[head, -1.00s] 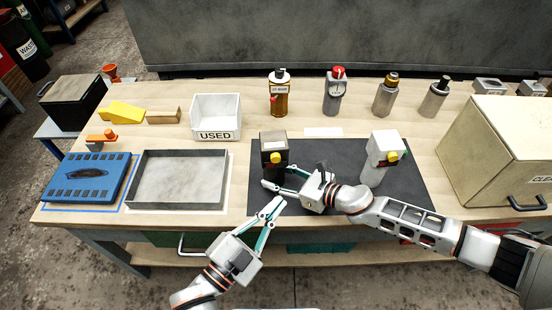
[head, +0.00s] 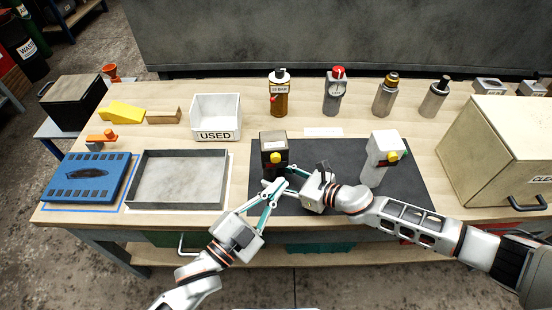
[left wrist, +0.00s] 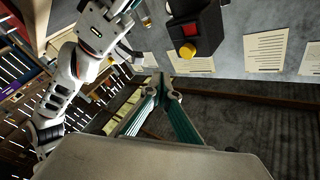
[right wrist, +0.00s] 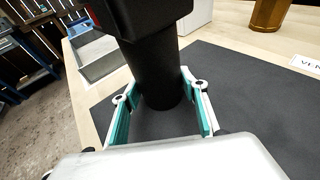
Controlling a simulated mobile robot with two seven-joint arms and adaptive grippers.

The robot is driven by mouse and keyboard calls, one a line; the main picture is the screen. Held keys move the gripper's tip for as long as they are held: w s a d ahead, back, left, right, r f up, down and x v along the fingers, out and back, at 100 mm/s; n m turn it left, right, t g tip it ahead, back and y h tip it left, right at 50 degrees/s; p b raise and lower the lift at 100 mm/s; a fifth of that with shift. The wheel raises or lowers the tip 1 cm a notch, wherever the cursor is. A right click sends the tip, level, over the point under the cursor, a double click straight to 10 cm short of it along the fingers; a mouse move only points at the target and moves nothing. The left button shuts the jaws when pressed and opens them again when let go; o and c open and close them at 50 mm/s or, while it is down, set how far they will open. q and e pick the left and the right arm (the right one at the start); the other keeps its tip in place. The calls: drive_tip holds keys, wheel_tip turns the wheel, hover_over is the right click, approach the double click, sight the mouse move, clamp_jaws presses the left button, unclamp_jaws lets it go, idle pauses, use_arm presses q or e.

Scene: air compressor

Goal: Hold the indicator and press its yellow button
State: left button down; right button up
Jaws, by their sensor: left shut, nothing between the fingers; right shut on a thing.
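The indicator (head: 273,145) is a dark, boxy device with a yellow button (head: 275,158) on its front. It stands upright on the left part of the black mat. My right gripper (head: 285,182) is shut around its dark round stem (right wrist: 155,75), with one finger on each side in the right wrist view. My left gripper (head: 277,186) is shut and empty, in front of and below the button and close to the right gripper's fingers. In the left wrist view the indicator's button (left wrist: 187,50) shows above the left fingertips (left wrist: 172,92), apart from them.
A grey tray (head: 180,205) and a white USED bin (head: 216,132) are to the left. Several bottles and gauges line the back. A beige box (head: 505,145) is at right.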

sight(280, 159)
use_arm(q)
drive_tip(key=shift+w+a, duration=0.2)
drive_tip(key=shift+w, duration=1.9)
drive_tip(key=shift+w, duration=0.45)
drive_tip(key=shift+w+a+f, duration=0.1)
drive_tip(key=shift+w+a, duration=0.05)
drive_tip(key=shift+w, duration=0.45)
idle(0.7)
drive_tip(key=shift+s, duration=1.05)
drive_tip(key=shift+s, duration=0.15)
drive_tip(key=shift+s+d, duration=0.2)
drive_tip(key=shift+s, duration=1)
drive_tip(key=shift+s+d, duration=0.2)
drive_tip(key=shift+s, duration=0.95)
